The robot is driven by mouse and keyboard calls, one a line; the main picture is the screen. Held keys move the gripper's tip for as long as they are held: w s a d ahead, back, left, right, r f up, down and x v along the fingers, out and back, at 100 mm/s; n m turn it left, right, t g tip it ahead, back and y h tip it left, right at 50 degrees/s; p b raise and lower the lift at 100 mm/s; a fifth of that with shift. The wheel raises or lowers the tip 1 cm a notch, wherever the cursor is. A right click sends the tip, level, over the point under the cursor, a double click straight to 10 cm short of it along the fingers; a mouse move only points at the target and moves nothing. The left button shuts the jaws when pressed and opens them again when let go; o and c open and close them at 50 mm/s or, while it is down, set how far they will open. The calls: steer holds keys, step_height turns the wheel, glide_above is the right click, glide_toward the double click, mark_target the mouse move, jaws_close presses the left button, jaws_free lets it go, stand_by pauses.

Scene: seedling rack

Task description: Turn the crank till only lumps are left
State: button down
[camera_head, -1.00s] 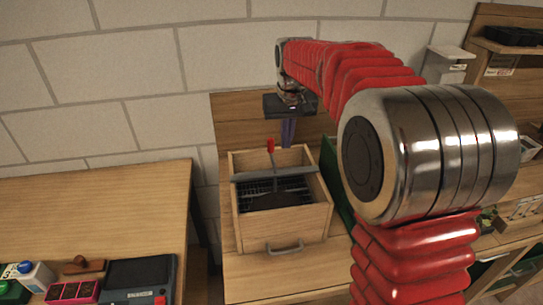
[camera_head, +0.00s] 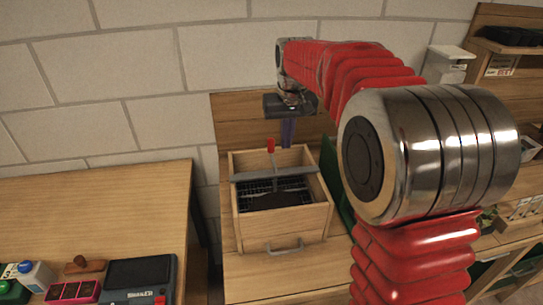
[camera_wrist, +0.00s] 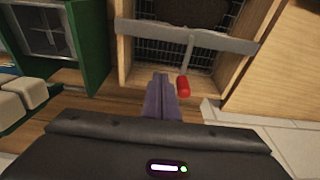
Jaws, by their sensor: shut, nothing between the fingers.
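A wooden sieve box (camera_head: 283,226) stands on a wooden bench. A grey bar (camera_head: 243,177) spans its top, and a dark mesh (camera_head: 298,184) with a dark heap (camera_head: 278,200) shows inside. The crank has a red handle (camera_head: 270,146) standing up at the back of the box; it also shows in the wrist view (camera_wrist: 183,86). My gripper (camera_head: 286,143) points down behind the box, its purple fingers (camera_wrist: 162,80) shut and empty. In the wrist view they are right beside the red handle; I cannot tell whether they touch it.
A green container (camera_wrist: 92,45) stands close beside the box. A second wooden bench (camera_head: 90,215) on the left holds a bottle (camera_head: 37,276), pink pots (camera_head: 72,292) and a dark case (camera_head: 138,280). A brick wall rises behind. Shelves stand at the right.

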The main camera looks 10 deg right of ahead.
steer(key=shift+f, duration=0.2)
steer(key=shift+f, duration=1.55)
